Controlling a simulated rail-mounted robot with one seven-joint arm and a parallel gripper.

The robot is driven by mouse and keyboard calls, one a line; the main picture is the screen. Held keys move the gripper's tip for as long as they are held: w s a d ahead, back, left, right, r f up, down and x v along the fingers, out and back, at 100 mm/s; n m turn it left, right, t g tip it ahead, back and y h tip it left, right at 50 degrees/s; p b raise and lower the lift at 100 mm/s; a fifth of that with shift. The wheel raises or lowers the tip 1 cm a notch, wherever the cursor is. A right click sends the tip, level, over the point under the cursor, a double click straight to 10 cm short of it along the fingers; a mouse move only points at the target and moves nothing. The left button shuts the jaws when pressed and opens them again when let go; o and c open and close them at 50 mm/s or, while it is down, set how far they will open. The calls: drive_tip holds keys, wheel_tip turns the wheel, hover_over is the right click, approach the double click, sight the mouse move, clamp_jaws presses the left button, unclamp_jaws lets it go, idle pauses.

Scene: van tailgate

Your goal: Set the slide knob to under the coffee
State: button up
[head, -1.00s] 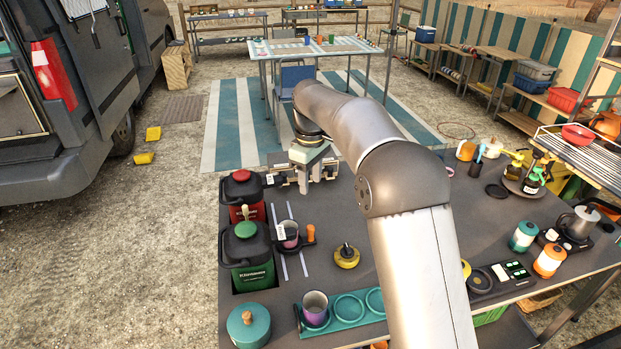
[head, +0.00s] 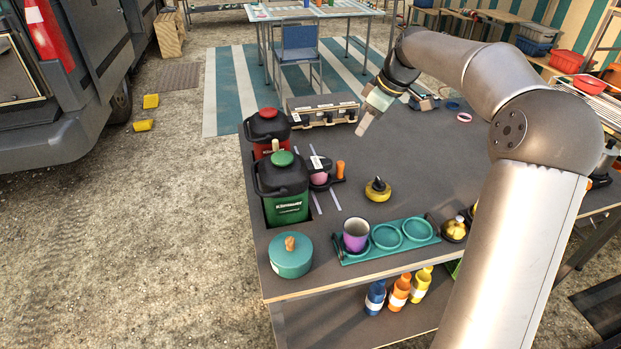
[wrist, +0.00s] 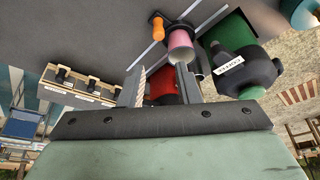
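The slide knob is an orange grip (head: 340,168), also in the wrist view (wrist: 158,28). It sticks out from a dark carriage (head: 326,186) on two pale rails. A pink cup (head: 320,179) sits on the carriage; the wrist view shows the cup too (wrist: 180,44). A green dispenser (head: 286,205) and a red dispenser (head: 266,127) stand left of the rails. A white label by the green dispenser's black top (wrist: 230,66) is too small to read surely. My gripper (head: 363,128) is above the table, beyond and right of the knob. Its fingers (wrist: 160,84) are apart and empty.
A yellow-and-black knobbed item (head: 377,189), a teal tray (head: 350,258) with a purple cup (head: 356,234), and a teal pot (head: 291,258) are nearer. The table between gripper and knob is clear.

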sight(342, 163)
drive_tip(key=x, duration=1.7)
drive_tip(key=shift+d+f, duration=0.15)
drive_tip(key=shift+f, duration=0.05)
